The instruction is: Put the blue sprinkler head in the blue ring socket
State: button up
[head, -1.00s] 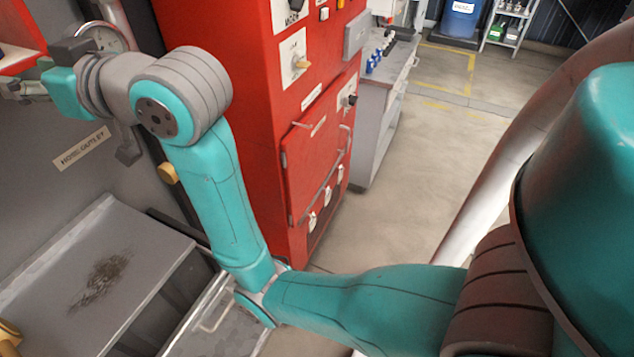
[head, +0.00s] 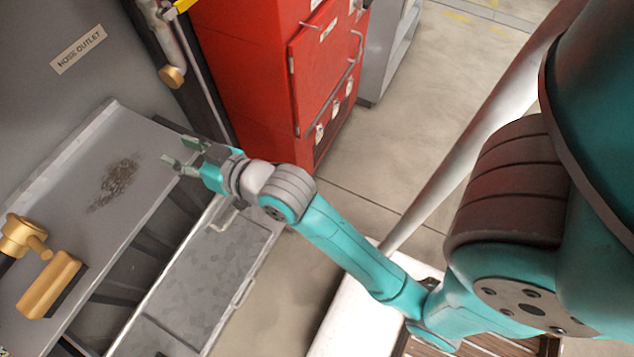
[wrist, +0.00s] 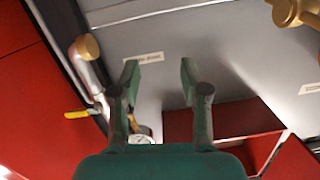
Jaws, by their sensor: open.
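My gripper (head: 183,155) is open and empty. It is held out over the right end of the grey bench, left of the red cabinet. In the wrist view my gripper (wrist: 160,78) has its two fingers apart with nothing between them, facing a grey panel. Neither the blue sprinkler head nor the blue ring socket can be made out in the head or wrist view now.
The grey bench (head: 60,240) has a dark stain and brass fittings (head: 50,285) at left. A pipe with a brass cap (head: 172,76) and a yellow handle stands behind. The red cabinet (head: 250,80) borders the right side. Open floor (head: 430,120) lies beyond it.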

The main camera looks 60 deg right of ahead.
jog(key=s+f, duration=0.8)
jog(key=s, duration=0.2)
jog(key=s+a+f+n+g, duration=0.1)
jog(key=s+f, duration=0.2)
jog(key=s, duration=2.1)
jog(key=shift+s+a+f+g+h, duration=0.2)
jog(key=shift+g+h, duration=0.1)
jog(key=shift+g, duration=0.1)
